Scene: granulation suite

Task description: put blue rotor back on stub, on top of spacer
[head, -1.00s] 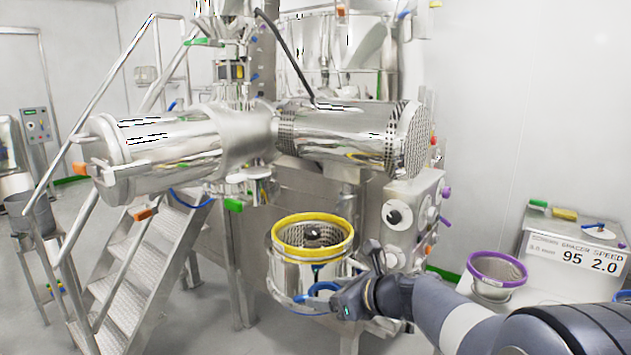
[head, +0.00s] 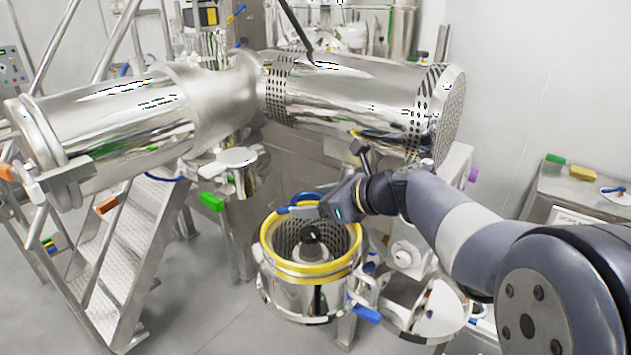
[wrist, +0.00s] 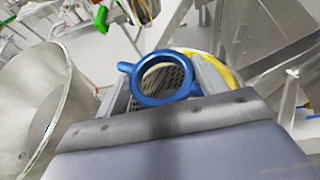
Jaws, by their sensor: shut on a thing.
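The open-topped drum (head: 310,272) has a perforated inner wall. A dark, upright stub (head: 312,240) stands inside it, lower than the rotor and nearer the camera. I cannot tell the spacer apart from the stub. The rotor looks apart from the stub.
Large horizontal steel cylinders (head: 345,92) hang above and behind the drum. Steel stairs (head: 130,255) stand at left. A blue-handled latch (head: 366,314) sticks out from the drum's right side. A bench (head: 585,205) with coloured items is at right. Open floor lies at front left.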

